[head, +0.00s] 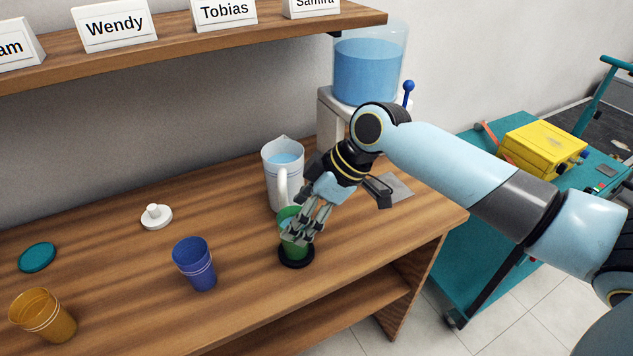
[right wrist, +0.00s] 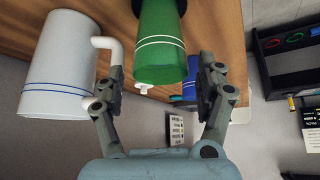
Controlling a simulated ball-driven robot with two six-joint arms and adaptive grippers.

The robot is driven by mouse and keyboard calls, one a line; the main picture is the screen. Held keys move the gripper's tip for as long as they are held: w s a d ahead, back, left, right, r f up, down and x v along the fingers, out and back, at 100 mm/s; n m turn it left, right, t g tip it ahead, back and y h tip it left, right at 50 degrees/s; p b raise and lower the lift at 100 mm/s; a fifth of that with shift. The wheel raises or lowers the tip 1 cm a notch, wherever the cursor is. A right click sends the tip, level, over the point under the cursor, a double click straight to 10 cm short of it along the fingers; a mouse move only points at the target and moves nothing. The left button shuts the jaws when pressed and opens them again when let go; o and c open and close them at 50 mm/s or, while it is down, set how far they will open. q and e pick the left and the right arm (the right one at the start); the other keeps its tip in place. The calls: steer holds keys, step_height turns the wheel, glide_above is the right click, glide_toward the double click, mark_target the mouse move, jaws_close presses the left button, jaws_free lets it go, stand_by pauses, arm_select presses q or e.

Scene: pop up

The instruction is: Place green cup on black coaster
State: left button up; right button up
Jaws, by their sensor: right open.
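The green cup (head: 287,244) stands upright on the black coaster (head: 297,262) near the front edge of the wooden table, as far as the head view shows. My right gripper (head: 307,222) is open, reaching down from the upper right, and its fingers partly cover the cup. In the right wrist view the green cup (right wrist: 160,45) appears between the spread fingers of the gripper (right wrist: 160,72), with visible room beside it. The dark coaster (right wrist: 183,7) is at the cup's base at the top edge. My left gripper is not in view.
A white pitcher (head: 283,178) stands close behind the cup. A blue cup (head: 195,265), an orange cup (head: 43,316), a teal coaster (head: 37,257) and a white lid (head: 156,217) are to the left. A shelf (head: 190,45) overhangs the back. A water dispenser (head: 369,72) stands behind.

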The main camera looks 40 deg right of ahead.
steer(key=v, duration=1)
steer(key=shift+r, duration=0.25)
steer(key=s+a+f+m+g+h, duration=0.1)
steer(key=s+a+m+h, duration=0.2)
steer(key=s, duration=0.4)
steer(key=s+a+f+m+h, duration=0.1)
steer(key=s+m+h, duration=0.2)
steer(key=s+m, duration=0.35)
step_height(320, 180, down, 33)
steer(key=s+d+n+g+b, duration=0.1)
steer(key=s+d+b, duration=0.1)
steer(key=b, duration=0.7)
steer(key=s+d+f+g+b, duration=0.1)
steer(key=s+f+b, duration=0.4)
steer(key=s+f, duration=0.4)
steer(key=s+f+g+b, duration=0.1)
steer(key=s+f+b, duration=0.3)
steer(key=s+f, duration=0.6)
step_height(320, 180, down, 8)
steer(key=shift+s+d+f+y+b, duration=0.15)
steer(key=shift+d+f+y+b, duration=0.05)
steer(key=shift+d+y+b, duration=0.15)
